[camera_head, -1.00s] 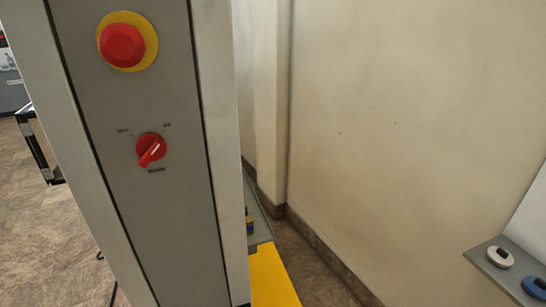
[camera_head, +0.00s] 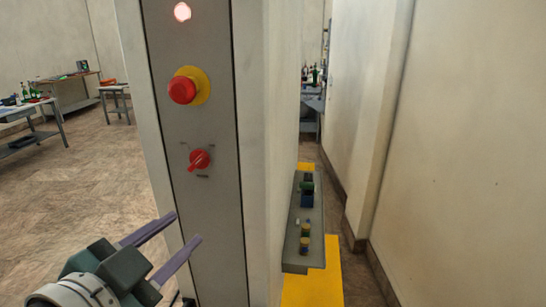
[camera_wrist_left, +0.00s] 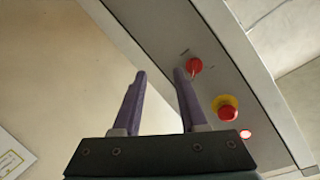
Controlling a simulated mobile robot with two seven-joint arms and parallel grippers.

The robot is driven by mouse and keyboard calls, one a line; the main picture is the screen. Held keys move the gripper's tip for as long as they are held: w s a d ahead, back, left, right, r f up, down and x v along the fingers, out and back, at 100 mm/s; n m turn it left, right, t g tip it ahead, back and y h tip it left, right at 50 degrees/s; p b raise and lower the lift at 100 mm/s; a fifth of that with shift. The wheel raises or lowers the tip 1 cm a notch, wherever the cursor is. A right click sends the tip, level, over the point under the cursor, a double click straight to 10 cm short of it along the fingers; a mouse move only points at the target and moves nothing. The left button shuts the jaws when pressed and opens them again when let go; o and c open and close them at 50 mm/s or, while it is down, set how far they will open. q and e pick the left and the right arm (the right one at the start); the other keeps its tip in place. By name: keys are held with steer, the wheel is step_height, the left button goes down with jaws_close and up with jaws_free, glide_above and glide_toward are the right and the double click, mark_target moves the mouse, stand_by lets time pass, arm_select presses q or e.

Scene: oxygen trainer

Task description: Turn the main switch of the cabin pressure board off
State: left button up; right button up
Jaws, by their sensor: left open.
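The main switch (camera_head: 199,160) is a red rotary knob on the grey front panel (camera_head: 210,225) of a tall cabinet. Its handle slants toward the lower left, and the small labels around it are too small to read. In the left wrist view the switch (camera_wrist_left: 194,66) shows just beyond the right fingertip. My left gripper (camera_head: 186,229) is open and empty, below and in front of the switch, with its two purple fingers apart. They also show in the left wrist view (camera_wrist_left: 160,72). My right gripper is not in view.
A red emergency button (camera_head: 182,90) on a yellow disc sits above the switch, with a lit lamp (camera_head: 182,12) higher up. A grey shelf (camera_head: 296,262) with small items stands right of the cabinet. Tables (camera_head: 45,113) stand far left; open floor (camera_head: 95,180) lies between.

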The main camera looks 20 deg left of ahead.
mark_target(193, 167)
arm_select(q)
steer(key=w+a+r, duration=0.1)
steer(key=w, duration=0.1)
steer(key=w+a+r+t+y+p, duration=0.1)
steer(key=w, duration=0.2)
steer(key=w+a+r+t+y+p, duration=0.1)
steer(key=w+a, duration=0.1)
steer(key=w, duration=0.1)
steer(key=shift+w+a+r, duration=0.1)
steer(key=shift+r, duration=0.1)
steer(key=shift+p+x, duration=0.3)
steer(key=shift+x, duration=0.45)
jaws_close()
